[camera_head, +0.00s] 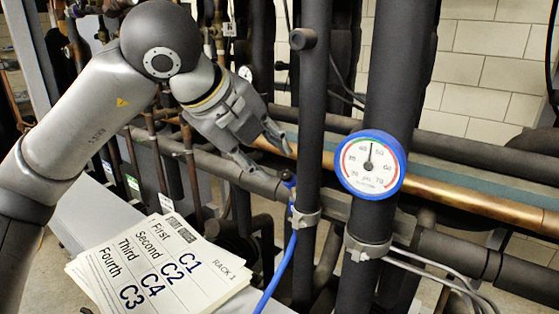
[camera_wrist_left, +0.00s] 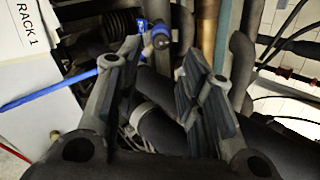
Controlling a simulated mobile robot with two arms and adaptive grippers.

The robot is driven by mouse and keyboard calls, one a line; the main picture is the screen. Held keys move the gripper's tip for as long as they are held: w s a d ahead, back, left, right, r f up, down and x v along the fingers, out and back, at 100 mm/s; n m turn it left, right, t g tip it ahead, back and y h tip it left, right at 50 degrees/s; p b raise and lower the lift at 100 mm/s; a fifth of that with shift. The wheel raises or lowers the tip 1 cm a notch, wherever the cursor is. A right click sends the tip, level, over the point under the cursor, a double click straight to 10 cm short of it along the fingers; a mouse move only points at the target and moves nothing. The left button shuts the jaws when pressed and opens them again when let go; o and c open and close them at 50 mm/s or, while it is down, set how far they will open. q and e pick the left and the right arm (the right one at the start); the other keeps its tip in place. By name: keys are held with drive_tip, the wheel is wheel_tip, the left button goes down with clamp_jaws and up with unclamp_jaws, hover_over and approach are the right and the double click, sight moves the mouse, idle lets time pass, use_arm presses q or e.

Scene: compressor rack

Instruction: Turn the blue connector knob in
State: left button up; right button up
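The blue connector knob (camera_head: 289,182) sits at the top of a blue hose (camera_head: 278,270), beside a dark vertical pipe. In the left wrist view the knob (camera_wrist_left: 160,36) shows beyond the fingertips, nearer the left finger, with the hose (camera_wrist_left: 50,89) running off to the left. My left gripper (camera_head: 265,156) comes in from the upper left. It is open and empty, with its fingertips just above and left of the knob; I see no clear contact. It also shows in the left wrist view (camera_wrist_left: 160,58), fingers spread. My right gripper is not in view.
A round blue-rimmed gauge (camera_head: 370,165) is on the thick vertical pipe right of the knob. A copper pipe (camera_head: 450,199) runs behind. Paper sheets marked Rack 1 (camera_head: 150,265) lie at lower left. Dark pipes crowd both sides of the knob.

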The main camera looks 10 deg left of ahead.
sight(285, 174)
use_arm(q)
drive_tip(key=x, duration=0.7)
drive_tip(key=shift+w, duration=0.25)
drive_tip(key=shift+w+d+f+p, duration=0.1)
drive_tip(key=shift+w+f+p, duration=0.1)
drive_tip(key=shift+p, duration=0.35)
drive_tip(key=n+p, duration=0.2)
drive_tip(key=n, duration=0.1)
drive_tip(key=shift+s+r, duration=0.15)
drive_tip(key=shift+s, duration=0.1)
drive_tip(key=n+b, duration=0.2)
drive_tip(key=b, duration=0.1)
drive_tip(key=f+n+b, duration=0.1)
drive_tip(key=n+b, duration=0.2)
drive_tip(key=b, duration=0.1)
drive_tip(key=shift+w, duration=0.15)
drive_tip(key=shift+r+n+b, duration=0.25)
drive_tip(key=shift+n+b, duration=0.5)
drive_tip(key=shift+n, duration=0.05)
drive_tip(key=shift+c, duration=0.4)
